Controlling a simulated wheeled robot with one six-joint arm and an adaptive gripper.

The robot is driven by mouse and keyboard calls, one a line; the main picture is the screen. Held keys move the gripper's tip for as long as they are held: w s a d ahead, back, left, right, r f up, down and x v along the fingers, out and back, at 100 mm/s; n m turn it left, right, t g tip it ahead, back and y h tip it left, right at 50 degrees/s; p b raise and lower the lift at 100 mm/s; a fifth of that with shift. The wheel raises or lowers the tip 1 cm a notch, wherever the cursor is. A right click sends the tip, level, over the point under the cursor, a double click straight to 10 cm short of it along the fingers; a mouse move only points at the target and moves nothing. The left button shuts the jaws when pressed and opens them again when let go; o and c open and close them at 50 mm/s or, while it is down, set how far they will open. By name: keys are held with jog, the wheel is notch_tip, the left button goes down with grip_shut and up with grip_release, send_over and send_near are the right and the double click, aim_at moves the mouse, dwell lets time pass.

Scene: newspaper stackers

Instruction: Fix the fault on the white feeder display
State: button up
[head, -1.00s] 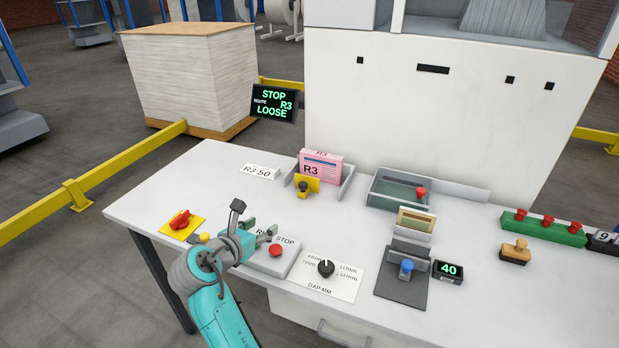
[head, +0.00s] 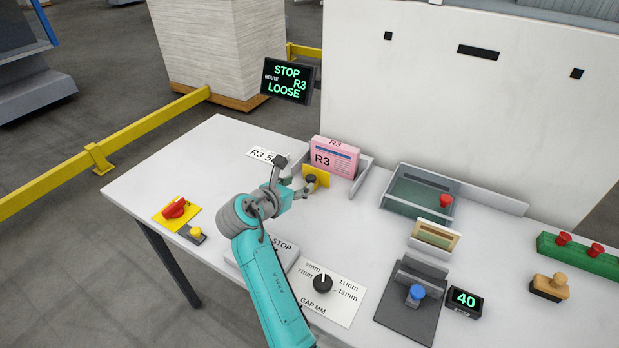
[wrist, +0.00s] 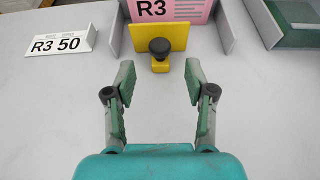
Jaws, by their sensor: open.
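The dark feeder display (head: 288,81) reads STOP, ROUTE R3, LOOSE in green letters. A pink R3 bundle (head: 336,157) stands in a holder between two grey side walls. A yellow plate (head: 321,173) with a black knob (head: 311,181) is in front of it; the plate (wrist: 172,37) and knob (wrist: 160,48) also show in the wrist view. My gripper (wrist: 158,88) is open and empty, its fingers apart on the near side of the knob and not touching it. A gap dial (head: 322,282) marked in mm sits nearer the front. The STOP box (head: 290,258) is partly hidden by my arm.
A white R3 50 card (wrist: 58,44) stands left of the holder. A red switch (head: 175,208) and yellow button (head: 196,232) are at left. A green tray (head: 418,192), blue-knobbed device (head: 416,293) and 40 readout (head: 464,299) stand at right.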

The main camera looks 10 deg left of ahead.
aim_at(310, 178)
jog(key=x, duration=0.6)
jog(key=shift+w+f, duration=0.2)
jog(key=shift+w, duration=0.05)
grip_shut()
